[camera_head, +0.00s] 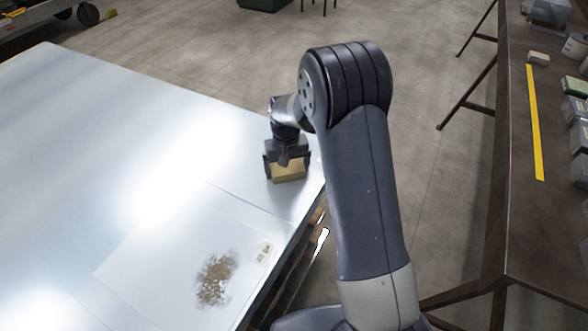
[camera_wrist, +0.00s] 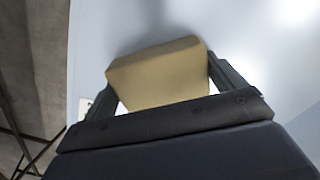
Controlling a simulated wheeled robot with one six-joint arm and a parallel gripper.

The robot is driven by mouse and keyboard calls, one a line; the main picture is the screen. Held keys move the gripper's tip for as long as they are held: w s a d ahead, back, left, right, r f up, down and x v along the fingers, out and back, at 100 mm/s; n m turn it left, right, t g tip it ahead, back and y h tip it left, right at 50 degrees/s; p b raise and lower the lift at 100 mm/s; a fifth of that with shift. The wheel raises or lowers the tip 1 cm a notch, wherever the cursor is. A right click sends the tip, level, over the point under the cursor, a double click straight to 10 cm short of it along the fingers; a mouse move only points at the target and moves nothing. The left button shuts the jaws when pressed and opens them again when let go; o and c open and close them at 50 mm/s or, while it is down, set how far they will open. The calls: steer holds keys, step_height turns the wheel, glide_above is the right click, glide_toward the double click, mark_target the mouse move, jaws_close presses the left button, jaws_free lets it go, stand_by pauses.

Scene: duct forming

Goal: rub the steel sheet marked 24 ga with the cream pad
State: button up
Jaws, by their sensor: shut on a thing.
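My gripper (camera_head: 287,166) is shut on the cream pad (camera_head: 289,173), a tan block. In the wrist view the pad (camera_wrist: 160,75) sits between both fingers of the gripper (camera_wrist: 165,95), above a pale, shiny surface. A steel sheet (camera_head: 150,262) lies at the near end of the metal-topped table. It has a small white label (camera_head: 264,253), too small to read surely, and a brown speckled patch (camera_head: 215,279). The pad is beyond this sheet's far edge, near the table's right edge. Whether it touches the surface is unclear.
The metal-topped table (camera_head: 90,110) is broad and mostly bare. A dark bench (camera_head: 510,190) on the right has a yellow strip (camera_head: 535,125), a small pale block (camera_head: 538,58), a green-topped block (camera_head: 574,87) and grey bins (camera_head: 580,137). Floor lies between them.

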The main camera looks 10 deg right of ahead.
steer(key=shift+w+a+p, duration=0.15)
steer(key=shift+w+a, duration=0.5)
steer(key=shift+a, duration=0.25)
steer(key=shift+w+a+p, duration=0.15)
steer(key=shift+w+a, duration=0.45)
steer(key=shift+a, duration=0.3)
steer(key=shift+r+p, duration=1.95)
steer(key=shift+r, duration=1.1)
steer(key=shift+r+p, duration=0.95)
steer(key=shift+r, duration=0.5)
